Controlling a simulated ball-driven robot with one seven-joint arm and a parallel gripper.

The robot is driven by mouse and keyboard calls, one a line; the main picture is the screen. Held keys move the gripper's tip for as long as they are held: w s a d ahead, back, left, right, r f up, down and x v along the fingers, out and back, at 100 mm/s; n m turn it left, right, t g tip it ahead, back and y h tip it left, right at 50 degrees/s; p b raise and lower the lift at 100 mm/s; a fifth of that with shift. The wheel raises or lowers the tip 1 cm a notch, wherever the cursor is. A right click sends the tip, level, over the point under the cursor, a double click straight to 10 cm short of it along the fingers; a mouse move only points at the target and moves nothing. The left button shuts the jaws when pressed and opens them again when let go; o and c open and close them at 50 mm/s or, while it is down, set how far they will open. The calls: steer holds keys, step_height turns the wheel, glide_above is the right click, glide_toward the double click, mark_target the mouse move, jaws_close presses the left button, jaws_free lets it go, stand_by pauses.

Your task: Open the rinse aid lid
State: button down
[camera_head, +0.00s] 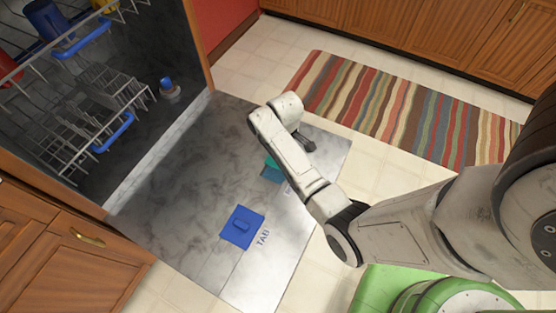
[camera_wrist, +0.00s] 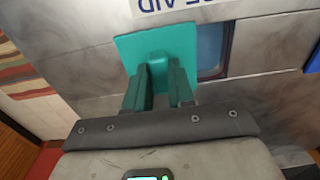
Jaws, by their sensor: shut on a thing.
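The teal rinse aid lid (camera_wrist: 178,45) is a flat square with a raised knob in its middle. My gripper (camera_wrist: 158,82) is shut on the knob, one finger on each side. Right beside the lid, part of a blue recess (camera_wrist: 214,48) in the grey door shows uncovered, so the lid sits shifted to the left of it in the wrist view. In the head view the lid (camera_head: 270,160) shows partly beside my arm, with blue (camera_head: 271,174) below it. My fingertips are mostly hidden there. The label (camera_wrist: 178,5) reads partly "AID".
The dishwasher door (camera_head: 185,195) lies open and flat. A blue tab lid (camera_head: 242,228) with a "TAB" label sits nearer on it. Wire racks (camera_head: 85,130) with blue handles stand inside at the left. A striped rug (camera_head: 395,110) lies on the tiled floor beyond.

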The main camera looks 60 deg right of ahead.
steer(key=shift+w+d, duration=0.1)
steer(key=shift+d, duration=1.55)
steer(key=c, duration=1)
jaws_free()
steer(key=shift+o, duration=0.2)
step_height(320, 180, up, 11)
steer(key=p, duration=0.2)
steer(key=shift+f, duration=0.1)
